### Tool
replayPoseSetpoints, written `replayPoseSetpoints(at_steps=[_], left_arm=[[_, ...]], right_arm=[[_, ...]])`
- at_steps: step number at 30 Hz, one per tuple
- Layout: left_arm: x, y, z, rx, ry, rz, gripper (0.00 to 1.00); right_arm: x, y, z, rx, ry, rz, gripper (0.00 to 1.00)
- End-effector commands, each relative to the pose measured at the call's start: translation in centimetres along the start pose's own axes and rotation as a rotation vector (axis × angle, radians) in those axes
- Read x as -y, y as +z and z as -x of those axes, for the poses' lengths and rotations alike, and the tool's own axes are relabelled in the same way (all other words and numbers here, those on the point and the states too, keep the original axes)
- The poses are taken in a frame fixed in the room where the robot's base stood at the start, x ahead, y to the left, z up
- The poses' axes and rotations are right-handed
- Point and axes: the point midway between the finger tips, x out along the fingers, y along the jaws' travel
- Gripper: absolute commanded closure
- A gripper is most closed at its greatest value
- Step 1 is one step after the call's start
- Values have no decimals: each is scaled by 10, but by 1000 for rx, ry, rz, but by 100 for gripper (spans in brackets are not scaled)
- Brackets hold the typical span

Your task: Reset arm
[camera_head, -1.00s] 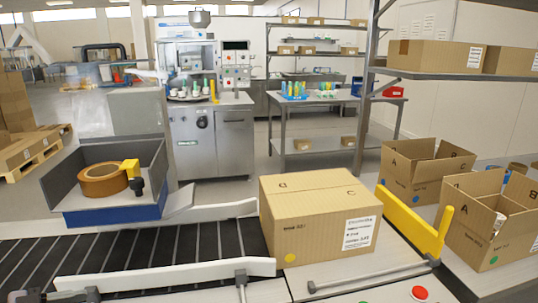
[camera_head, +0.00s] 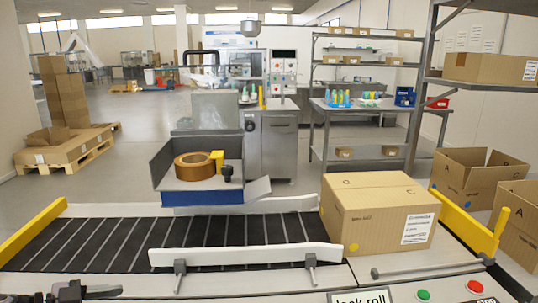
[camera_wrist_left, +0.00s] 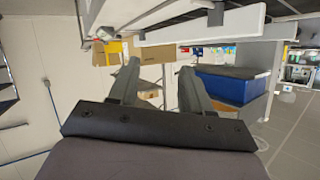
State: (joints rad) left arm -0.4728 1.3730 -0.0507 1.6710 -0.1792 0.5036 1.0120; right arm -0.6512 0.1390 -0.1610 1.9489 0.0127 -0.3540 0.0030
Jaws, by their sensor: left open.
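My left gripper (camera_wrist_left: 158,72) shows in the left wrist view with its two dark fingers apart and nothing between them. A small dark mechanical part shows at the bottom left edge of the head view, and I cannot tell whether it is this gripper. My right gripper is in neither view now.
A closed carton (camera_head: 378,215) sits at the right end of the black roller conveyor (camera_head: 110,243). A blue-based tray (camera_head: 200,197) holding a brown tape roll (camera_head: 194,166) is behind the conveyor. Open boxes (camera_head: 478,178) stand at right. White guide rails (camera_head: 245,256) edge the conveyor.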

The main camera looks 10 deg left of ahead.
Motion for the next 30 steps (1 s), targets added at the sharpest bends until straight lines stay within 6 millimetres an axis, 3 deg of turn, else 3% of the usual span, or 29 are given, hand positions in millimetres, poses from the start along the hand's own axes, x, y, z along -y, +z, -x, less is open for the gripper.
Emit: replayPoseSetpoints(at_steps=[1, 8, 15, 23, 30], left_arm=[[-14, 13, -5, -12, -24, 33, 52], [-55, 50, -22, -21, -162, 98, 52], [-118, 85, -46, 33, -305, 199, 52], [-196, 102, -73, 146, -390, 328, 52], [-257, 97, -96, 246, -393, 431, 52]], right_arm=[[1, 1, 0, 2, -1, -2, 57], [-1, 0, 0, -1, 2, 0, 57], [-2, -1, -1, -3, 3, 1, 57], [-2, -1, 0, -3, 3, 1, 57], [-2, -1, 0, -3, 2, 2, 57]])
